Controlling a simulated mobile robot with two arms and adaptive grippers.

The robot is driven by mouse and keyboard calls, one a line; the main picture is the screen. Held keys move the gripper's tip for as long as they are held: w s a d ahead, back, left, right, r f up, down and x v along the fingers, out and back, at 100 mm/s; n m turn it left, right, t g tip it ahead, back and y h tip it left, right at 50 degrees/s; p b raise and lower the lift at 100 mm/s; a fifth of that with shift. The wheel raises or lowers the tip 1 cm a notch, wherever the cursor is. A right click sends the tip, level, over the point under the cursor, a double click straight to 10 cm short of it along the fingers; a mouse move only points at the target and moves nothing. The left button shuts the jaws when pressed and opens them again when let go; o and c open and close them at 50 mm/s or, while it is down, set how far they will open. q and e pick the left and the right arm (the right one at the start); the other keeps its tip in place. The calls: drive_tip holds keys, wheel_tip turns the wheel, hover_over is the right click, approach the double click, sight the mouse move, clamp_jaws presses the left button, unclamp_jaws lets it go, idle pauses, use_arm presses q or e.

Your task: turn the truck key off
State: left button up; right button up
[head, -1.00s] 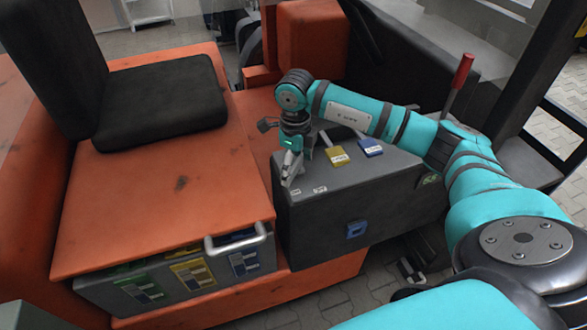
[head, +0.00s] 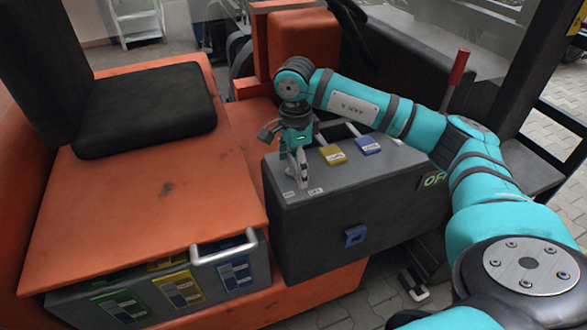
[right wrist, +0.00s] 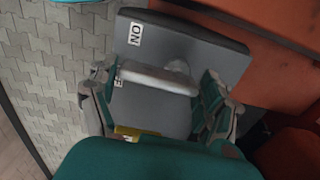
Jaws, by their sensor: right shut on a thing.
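The truck key shows in the right wrist view as a pale grey bar (right wrist: 160,80) on top of the grey console (head: 330,200). One end of the bar points at a label ending in F (right wrist: 117,80), partly covered; the ON label (right wrist: 134,34) lies to one side. My right gripper (head: 298,182) is down at the console top and hides the key in the head view. In the right wrist view its fingers (right wrist: 158,90) are on both sides of the bar, shut on it. My left gripper is not in view.
A green sign (head: 434,180) reading OF, partly covered, is on the console's right. A red-handled lever (head: 459,68) rises behind my arm. A black seat (head: 150,120) is at left.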

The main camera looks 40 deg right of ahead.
sight(296, 164)
drive_tip(key=shift+r, duration=0.1)
idle(0.3)
drive_tip(key=o, duration=1.1)
drive_tip(key=shift+c, duration=0.2)
wheel_tip(296, 164, up, 12)
